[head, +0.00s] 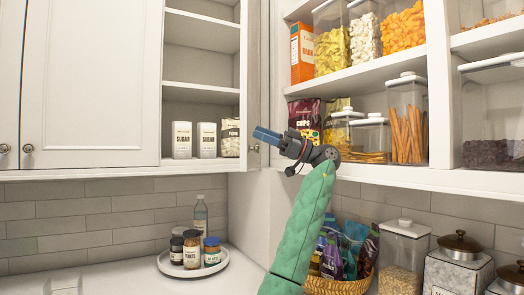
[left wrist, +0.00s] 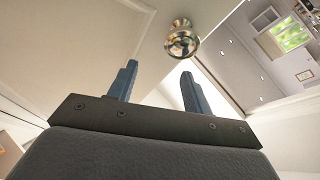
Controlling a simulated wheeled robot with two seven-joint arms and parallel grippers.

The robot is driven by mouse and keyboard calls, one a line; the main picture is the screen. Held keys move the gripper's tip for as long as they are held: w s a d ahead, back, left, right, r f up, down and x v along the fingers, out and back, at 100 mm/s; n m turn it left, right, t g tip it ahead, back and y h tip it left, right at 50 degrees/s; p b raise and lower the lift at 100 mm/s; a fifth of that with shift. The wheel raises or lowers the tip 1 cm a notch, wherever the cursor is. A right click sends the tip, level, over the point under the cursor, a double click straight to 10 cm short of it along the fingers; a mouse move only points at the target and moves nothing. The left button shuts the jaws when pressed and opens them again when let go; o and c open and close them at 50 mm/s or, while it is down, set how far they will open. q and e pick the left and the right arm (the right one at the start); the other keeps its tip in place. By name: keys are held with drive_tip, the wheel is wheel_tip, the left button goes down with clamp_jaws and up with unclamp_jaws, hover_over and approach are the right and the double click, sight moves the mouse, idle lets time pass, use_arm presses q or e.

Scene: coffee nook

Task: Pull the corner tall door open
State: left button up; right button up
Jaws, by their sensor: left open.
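The corner tall door (head: 252,60) shows as a narrow white panel, nearly edge-on, between two sets of shelves. I cannot tell how far it is open. Its small round knob (head: 254,147) is near the lower end and shows large and shiny in the left wrist view (left wrist: 181,39). My left gripper (head: 257,134) has blue fingers, open and empty, close to the knob in the head view. In the left wrist view (left wrist: 159,68) the knob is past the fingertips, nearer the right finger, not between them. My right gripper is not in view.
Left of the door, open shelves hold sugar bags (head: 181,140). Right of it, shelves hold food jars (head: 405,120). Below are a round tray (head: 168,268) with jars and a bottle, a wicker basket (head: 335,286) and canisters (head: 455,268). A closed cabinet door (head: 90,80) is at left.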

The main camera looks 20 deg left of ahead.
use_arm(q)
drive_tip(key=s+d+r+b, duration=0.1)
drive_tip(key=s+d+r, duration=0.1)
drive_tip(key=d+r, duration=0.4)
drive_tip(key=shift+s+d+r+b, duration=0.2)
drive_tip(key=shift+d+b, duration=0.1)
drive_tip(key=shift+d, duration=2.05)
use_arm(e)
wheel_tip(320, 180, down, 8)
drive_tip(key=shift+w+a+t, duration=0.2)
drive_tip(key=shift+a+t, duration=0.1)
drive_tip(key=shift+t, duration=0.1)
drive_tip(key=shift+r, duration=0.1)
